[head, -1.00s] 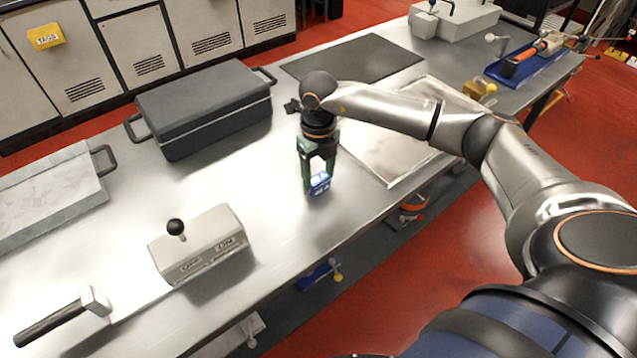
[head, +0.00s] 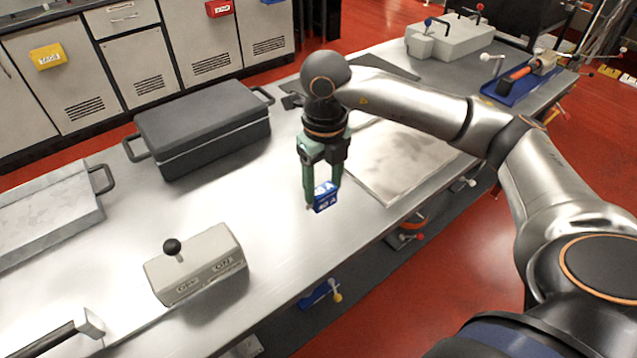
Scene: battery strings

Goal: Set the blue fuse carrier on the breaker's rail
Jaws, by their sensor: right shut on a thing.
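The blue fuse carrier (head: 325,197), with white lettering on its face, is between the fingertips of my right gripper (head: 322,190). The gripper has green fingers, points down and is shut on the carrier, above the steel bench top. A light grey breaker box (head: 197,264) with a black-knobbed lever and lettering on its front stands on the bench at the lower left, apart from the carrier. I cannot make out a rail on it. My left gripper is not in view.
A dark grey case (head: 203,130) with handles lies on the bench (head: 250,205) behind and left of the gripper. A pale metal case (head: 45,215) is at the left edge. A hammer-like tool (head: 60,338) lies at the lower left. Bench between carrier and box is clear.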

